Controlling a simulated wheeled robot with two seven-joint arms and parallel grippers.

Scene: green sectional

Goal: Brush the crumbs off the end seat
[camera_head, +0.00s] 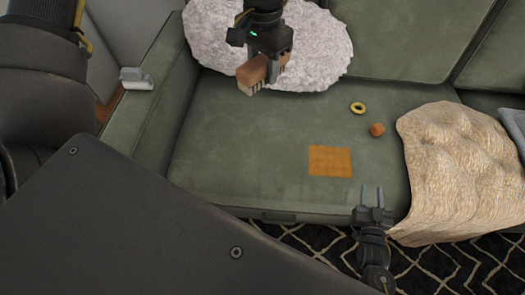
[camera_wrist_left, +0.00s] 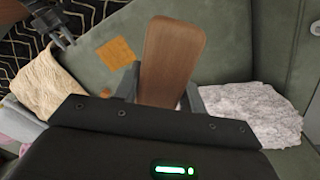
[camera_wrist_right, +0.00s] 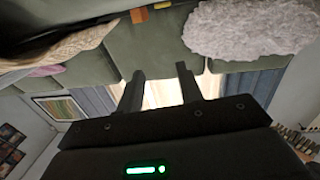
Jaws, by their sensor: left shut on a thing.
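My left gripper (camera_head: 268,48) is shut on a wooden-backed brush (camera_head: 256,74) with pale bristles, held over the back left of the green end seat (camera_head: 225,140). The brush's brown back fills the middle of the left wrist view (camera_wrist_left: 172,60). A flat orange square patch (camera_head: 330,161) lies on the seat's front part, right of the brush; I cannot tell single crumbs in it. My right gripper (camera_head: 373,198) is open and empty beyond the seat's front edge, low and right of the patch.
A beige crumpled blanket (camera_head: 455,165) covers the right side. A white fluffy cushion (camera_head: 320,50) is at the back. A white object (camera_head: 136,78) sits on the left armrest.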

